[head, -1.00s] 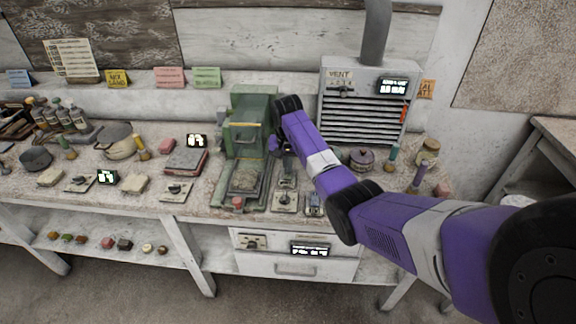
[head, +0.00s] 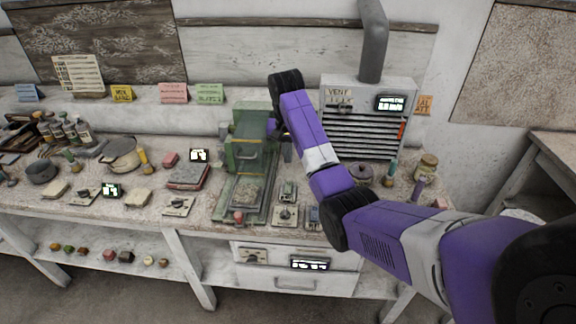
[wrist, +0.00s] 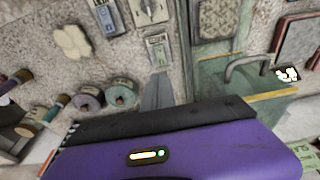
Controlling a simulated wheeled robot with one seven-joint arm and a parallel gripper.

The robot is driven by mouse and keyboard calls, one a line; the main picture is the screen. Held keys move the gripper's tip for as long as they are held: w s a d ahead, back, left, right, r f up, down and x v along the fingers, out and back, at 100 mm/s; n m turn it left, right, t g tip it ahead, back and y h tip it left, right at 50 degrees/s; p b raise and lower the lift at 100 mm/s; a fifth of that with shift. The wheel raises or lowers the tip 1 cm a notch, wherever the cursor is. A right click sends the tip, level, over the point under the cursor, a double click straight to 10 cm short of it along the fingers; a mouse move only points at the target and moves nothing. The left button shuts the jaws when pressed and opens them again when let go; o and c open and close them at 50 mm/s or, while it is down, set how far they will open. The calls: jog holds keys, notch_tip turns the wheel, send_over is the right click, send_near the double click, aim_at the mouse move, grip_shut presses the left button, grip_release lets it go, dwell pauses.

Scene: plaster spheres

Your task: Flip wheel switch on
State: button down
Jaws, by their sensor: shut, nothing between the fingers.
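A switch plate with a dark knob (head: 285,214) lies on the bench just right of the green machine (head: 243,150). Which plate is the wheel switch cannot be read for certain. In the wrist view, a pale plate with a knob (wrist: 150,10) shows at the top, with a small labelled block (wrist: 158,50) below it. My gripper (wrist: 159,80) is shut and empty, its grey fingers pointing toward that block and apart from the knob. In the head view my arm hides most of the gripper, beside the machine.
The grey vent unit (head: 365,120) stands behind to the right. A lidded pot (head: 360,173) and jar (head: 427,165) stand right of my arm. Another switch plate (head: 178,206) and a red-edged book (head: 188,176) lie left of the machine. Drawers (head: 295,270) are under the bench.

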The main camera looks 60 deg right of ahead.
aim_at(289, 183)
jog(key=shift+r, duration=0.35)
jog(key=shift+s+a+f+t+h+b, duration=0.15)
jog(key=shift+a+t+h+b, duration=0.25)
jog(key=shift+h+b, duration=0.7)
jog(key=x, duration=0.4)
jog(key=p+x, duration=0.1)
jog(key=x, duration=0.4)
jog(key=a+p+x, duration=0.1)
jog(key=x, duration=0.4)
jog(key=shift+s+f, duration=0.1)
jog(key=shift+f, duration=0.1)
